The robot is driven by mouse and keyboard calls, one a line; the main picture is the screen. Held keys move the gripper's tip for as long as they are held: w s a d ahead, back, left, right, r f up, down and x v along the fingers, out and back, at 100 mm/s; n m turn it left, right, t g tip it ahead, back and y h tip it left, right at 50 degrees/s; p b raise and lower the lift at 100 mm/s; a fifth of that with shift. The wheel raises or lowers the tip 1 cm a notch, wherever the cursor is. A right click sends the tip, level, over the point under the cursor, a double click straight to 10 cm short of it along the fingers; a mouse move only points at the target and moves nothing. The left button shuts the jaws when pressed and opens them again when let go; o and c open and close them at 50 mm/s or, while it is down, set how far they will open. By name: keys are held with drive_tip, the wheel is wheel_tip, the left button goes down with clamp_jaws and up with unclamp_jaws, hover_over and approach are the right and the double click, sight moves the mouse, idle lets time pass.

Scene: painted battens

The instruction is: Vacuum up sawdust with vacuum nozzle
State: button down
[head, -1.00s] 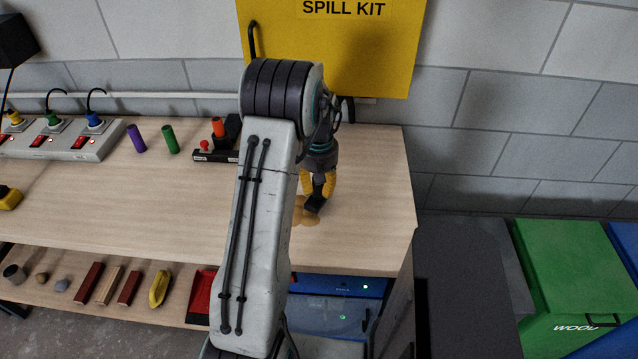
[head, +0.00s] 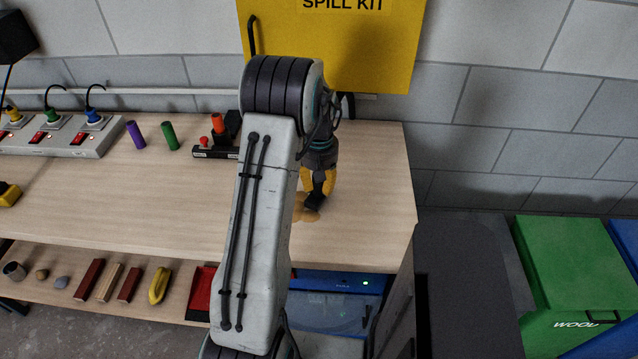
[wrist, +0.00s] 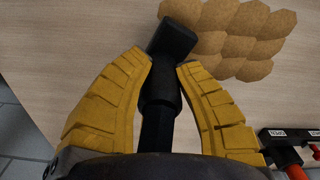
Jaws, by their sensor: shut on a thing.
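My gripper (head: 315,190) has yellow fingers and is shut on the black vacuum nozzle (head: 313,203), over the right part of the wooden bench top. In the wrist view the nozzle (wrist: 172,42) lies between the two fingers (wrist: 165,65), its wide head pointing away from my palm. The sawdust (head: 300,212) is a tan patch on the bench top, partly hidden by my arm and the nozzle. In the wrist view the sawdust (wrist: 235,38) shows as several joined tan patches beside and beyond the nozzle head. I cannot tell whether the nozzle head touches the surface.
A power strip (head: 60,138), a purple cylinder (head: 136,135), and a green cylinder (head: 169,135) stand at the back left. Coloured blocks lie on the lower shelf (head: 200,265). A yellow spill kit (head: 385,50) hangs behind; a green bin (head: 570,270) stands right.

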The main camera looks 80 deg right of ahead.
drive_tip(key=shift+f+b, duration=0.65)
drive_tip(key=shift+f, duration=0.25)
drive_tip(key=shift+w, duration=0.15)
